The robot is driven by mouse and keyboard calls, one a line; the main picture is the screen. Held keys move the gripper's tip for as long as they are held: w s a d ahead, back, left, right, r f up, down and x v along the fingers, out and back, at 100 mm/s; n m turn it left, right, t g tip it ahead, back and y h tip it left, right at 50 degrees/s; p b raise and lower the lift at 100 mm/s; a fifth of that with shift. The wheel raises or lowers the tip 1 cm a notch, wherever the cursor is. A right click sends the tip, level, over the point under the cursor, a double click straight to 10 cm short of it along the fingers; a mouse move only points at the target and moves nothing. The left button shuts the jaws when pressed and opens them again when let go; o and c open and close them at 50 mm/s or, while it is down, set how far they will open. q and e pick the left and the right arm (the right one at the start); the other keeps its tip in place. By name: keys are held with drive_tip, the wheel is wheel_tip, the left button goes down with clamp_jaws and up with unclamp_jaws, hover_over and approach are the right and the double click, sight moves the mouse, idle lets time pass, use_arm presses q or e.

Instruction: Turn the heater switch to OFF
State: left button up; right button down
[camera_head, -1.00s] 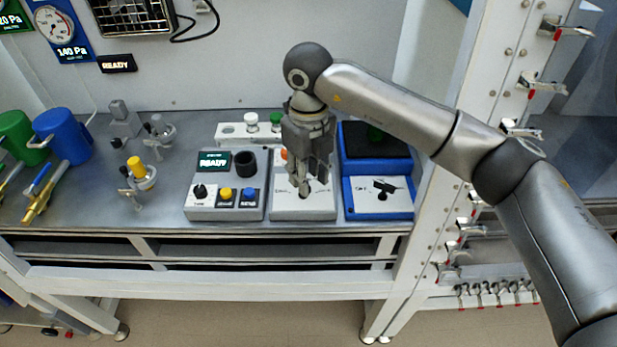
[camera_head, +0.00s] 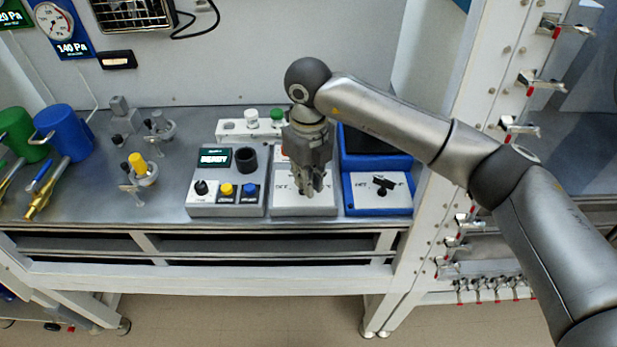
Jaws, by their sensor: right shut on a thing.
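A grey box (camera_head: 290,207) with a pale top panel stands on the bench, in the middle of a row of devices. My right gripper (camera_head: 309,191) points down over this box, with its fingers shut on a small switch handle at the panel. The handle is mostly hidden by the fingers, so its exact position cannot be read. The panel's lettering is partly covered and too small to read. My left gripper is not in view.
A grey control box (camera_head: 226,210) with knobs stands close on the left. A blue box (camera_head: 378,208) with a black handle (camera_head: 384,186) stands close on the right. A white holder (camera_head: 230,129) is behind. A white frame post (camera_head: 462,130) rises at right.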

drive_tip(key=shift+w+d+f+n+b, duration=0.1)
drive_tip(key=shift+f+n+b, duration=0.1)
drive_tip(key=shift+n+b, duration=0.6)
drive_tip(key=n+b, duration=0.1)
drive_tip(key=b, duration=0.2)
drive_tip(key=shift+w+d+n, duration=0.1)
drive_tip(key=shift+w+n, duration=0.05)
drive_tip(key=shift+n, duration=0.25)
drive_tip(key=shift+w+d+n+b, duration=0.1)
drive_tip(key=shift+n+b, duration=0.75)
drive_tip(key=shift+n, duration=0.15)
drive_tip(key=shift+w+r+n+b, duration=0.2)
drive_tip(key=shift+n+b, duration=0.4)
drive_tip(key=shift+n, duration=0.3)
drive_tip(key=c, duration=1.5)
unclamp_jaws()
